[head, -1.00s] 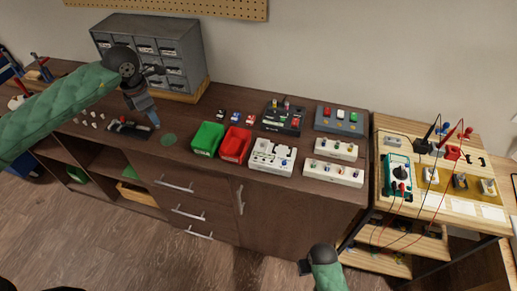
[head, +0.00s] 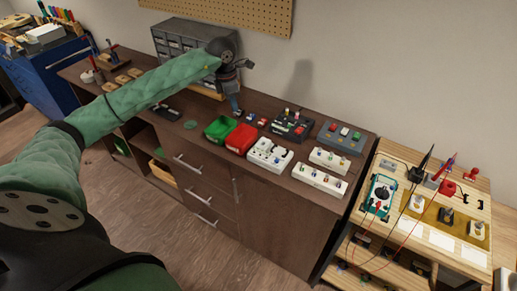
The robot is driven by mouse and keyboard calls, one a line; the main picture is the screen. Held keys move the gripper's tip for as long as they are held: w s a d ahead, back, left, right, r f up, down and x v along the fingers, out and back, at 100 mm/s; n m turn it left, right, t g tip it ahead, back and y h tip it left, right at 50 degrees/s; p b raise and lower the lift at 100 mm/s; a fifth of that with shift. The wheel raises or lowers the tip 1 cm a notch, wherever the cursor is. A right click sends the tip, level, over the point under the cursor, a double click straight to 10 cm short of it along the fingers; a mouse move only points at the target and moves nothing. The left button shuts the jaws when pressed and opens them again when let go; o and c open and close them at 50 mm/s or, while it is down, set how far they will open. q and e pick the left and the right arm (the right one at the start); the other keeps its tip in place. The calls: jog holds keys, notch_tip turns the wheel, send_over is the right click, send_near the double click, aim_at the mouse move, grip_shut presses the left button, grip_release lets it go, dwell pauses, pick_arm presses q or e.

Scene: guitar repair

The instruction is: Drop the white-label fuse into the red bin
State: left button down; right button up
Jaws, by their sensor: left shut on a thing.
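The red bin (head: 241,139) stands on the brown bench beside the green bin (head: 219,129), open at the top. My right gripper is out of view.
Small red and blue parts (head: 256,120) lie right of the gripper. White blocks (head: 270,154) and dark devices (head: 292,125) fill the bench's right side. A grey drawer cabinet (head: 190,37) stands behind my arm. A multimeter (head: 380,196) sits on the side table.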

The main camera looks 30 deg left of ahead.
aim_at(234, 114)
pick_arm(q)
jog(key=shift+d+r, duration=0.1)
jog(key=shift+d, duration=0.2)
jog(key=shift+w+a+f, duration=0.25)
jog(key=shift+a+f, duration=0.25)
jog(key=shift+s+d+f, duration=0.1)
jog(key=shift+d+f, duration=0.15)
jog(key=shift+d, duration=0.15)
jog(key=f, duration=0.3)
jog(key=shift+a+f+b, duration=0.3)
jog(key=shift+f, duration=0.05)
jog(key=shift+d+f, duration=0.15)
jog(key=shift+f, duration=0.45)
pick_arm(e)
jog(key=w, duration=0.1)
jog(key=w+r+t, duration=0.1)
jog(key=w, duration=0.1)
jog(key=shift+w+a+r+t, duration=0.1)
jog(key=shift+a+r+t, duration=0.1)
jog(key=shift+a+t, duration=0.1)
pick_arm(q)
jog(key=c, duration=1.5)
grip_release()
jog(key=shift+o, duration=0.6)
